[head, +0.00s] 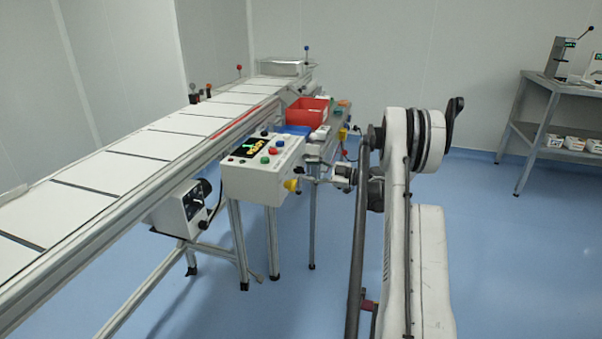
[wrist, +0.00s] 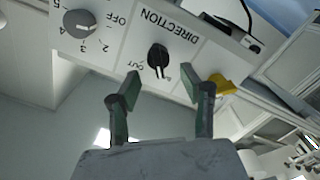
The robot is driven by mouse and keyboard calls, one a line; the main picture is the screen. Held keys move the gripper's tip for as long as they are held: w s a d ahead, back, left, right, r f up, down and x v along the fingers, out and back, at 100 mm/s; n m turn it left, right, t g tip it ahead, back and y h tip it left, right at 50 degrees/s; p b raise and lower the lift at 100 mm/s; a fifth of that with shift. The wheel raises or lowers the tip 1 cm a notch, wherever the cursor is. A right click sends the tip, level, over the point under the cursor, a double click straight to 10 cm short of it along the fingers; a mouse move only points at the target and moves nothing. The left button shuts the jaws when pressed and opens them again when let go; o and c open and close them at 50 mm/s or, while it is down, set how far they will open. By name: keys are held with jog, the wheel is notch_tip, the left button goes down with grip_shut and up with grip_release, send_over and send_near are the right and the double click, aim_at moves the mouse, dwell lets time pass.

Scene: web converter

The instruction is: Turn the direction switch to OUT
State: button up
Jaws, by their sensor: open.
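The direction switch (wrist: 158,60) is a black knob on a pale panel in the wrist view, under upside-down lettering reading DIRECTION. The word OUT shows just left of the knob. The knob's narrow end points down and slightly right in the picture; any label on that side is hard to make out. My gripper (wrist: 160,88) is open, its two green-padded fingers on either side below the knob, with nothing between them. I cannot tell whether either finger touches the knob. In the head view my gripper (head: 318,181) is at the right side of the white control box (head: 250,184).
A grey numbered dial (wrist: 79,23) with OFF sits left of the switch. A yellow knob (wrist: 222,85) is close to the right finger. The conveyor (head: 150,150) runs behind the box, with a red bin (head: 306,112) beyond. The floor at right is clear up to a shelf table (head: 560,85).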

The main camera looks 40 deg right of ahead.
aim_at(301, 169)
jog(key=shift+x, duration=1.75)
jog(key=shift+c, duration=0.5)
grip_shut()
jog(key=shift+m+b, duration=0.3)
jog(key=m, duration=0.2)
jog(key=shift+d+m, duration=0.2)
jog(key=shift+m, duration=0.2)
jog(key=m, duration=0.3)
jog(key=shift+w+d+r+m, duration=0.1)
jog(key=shift+w+d+m, duration=0.1)
jog(key=shift+m, duration=0.2)
jog(key=m, duration=0.4)
jog(key=m+b, duration=0.1)
jog(key=m, duration=0.1)
jog(key=shift+w+d+m, duration=0.15)
jog(key=shift+d+m, duration=0.15)
jog(key=shift+m, duration=0.1)
